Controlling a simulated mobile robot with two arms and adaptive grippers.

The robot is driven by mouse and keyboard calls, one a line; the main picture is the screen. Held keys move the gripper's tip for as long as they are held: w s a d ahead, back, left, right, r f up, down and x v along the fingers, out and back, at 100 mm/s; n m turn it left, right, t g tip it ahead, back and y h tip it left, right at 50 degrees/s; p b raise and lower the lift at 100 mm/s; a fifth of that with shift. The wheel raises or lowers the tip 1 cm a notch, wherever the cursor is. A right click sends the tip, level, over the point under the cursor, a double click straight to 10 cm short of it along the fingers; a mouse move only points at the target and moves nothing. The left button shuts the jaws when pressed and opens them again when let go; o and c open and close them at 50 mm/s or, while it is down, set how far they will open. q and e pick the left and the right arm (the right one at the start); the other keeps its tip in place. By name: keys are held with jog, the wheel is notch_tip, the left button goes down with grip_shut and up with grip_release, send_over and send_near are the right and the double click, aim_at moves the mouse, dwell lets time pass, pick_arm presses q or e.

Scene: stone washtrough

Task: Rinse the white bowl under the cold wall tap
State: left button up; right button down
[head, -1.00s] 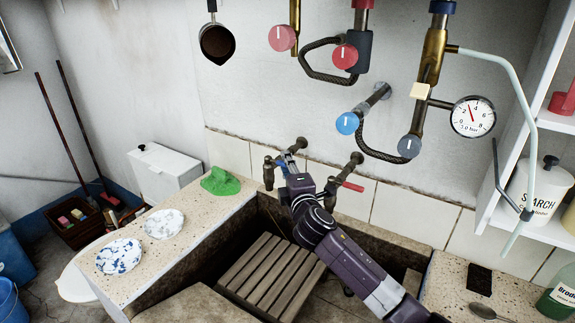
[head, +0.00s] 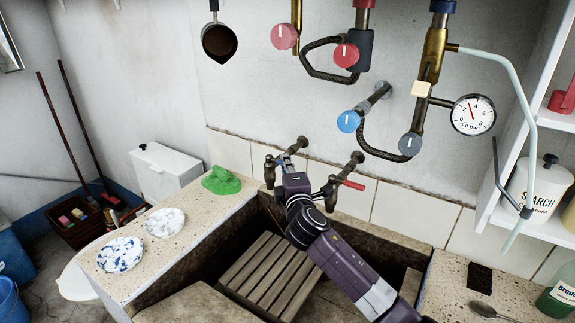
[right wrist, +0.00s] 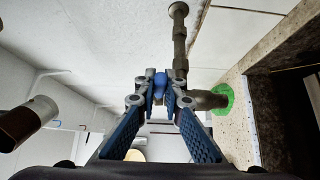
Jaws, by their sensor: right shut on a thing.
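The cold wall tap (head: 298,145) is the left of two brass taps on the tiled wall above the stone trough (head: 192,278). My right gripper (right wrist: 160,94) is shut on its blue lever (right wrist: 159,80), which sits between the fingertips in the right wrist view. Two white dishes with blue marbling, a nearer one (head: 120,254) and a farther one (head: 164,222), lie on the left ledge. I cannot pick out a plain white bowl. Water is not visible. My left gripper is out of view.
A second tap with a red lever (head: 350,184) stands close to the right of my wrist. A wooden slatted rack (head: 262,272) lies in the trough. A green object (head: 221,181) sits on the ledge. Valves and hoses (head: 380,125) hang above; a shelf stands right.

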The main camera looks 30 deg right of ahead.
jog(key=shift+s+a+f+m+g+h+b, duration=0.15)
jog(key=shift+a+m+g+h+b, duration=0.1)
jog(key=shift+m+h, duration=0.15)
jog(key=shift+w+a+f+m+g+h+b, duration=0.15)
jog(key=shift+m+h+b, duration=0.15)
jog(key=shift+h, duration=0.2)
jog(key=shift+s+a+r+m+g+h+b, duration=0.15)
jog(key=shift+m+g+h+b, duration=0.15)
jog(key=shift+h, duration=0.25)
jog(key=shift+s+a+f+m+g+h+b, duration=0.1)
jog(key=shift+m+g+h+b, duration=0.1)
jog(key=shift+m+g+h, duration=0.25)
jog(key=shift+r, duration=0.1)
jog(key=c, duration=2)
grip_release()
jog(key=shift+d, duration=0.1)
jog(key=v, duration=1.2)
jog(key=shift+s, duration=0.1)
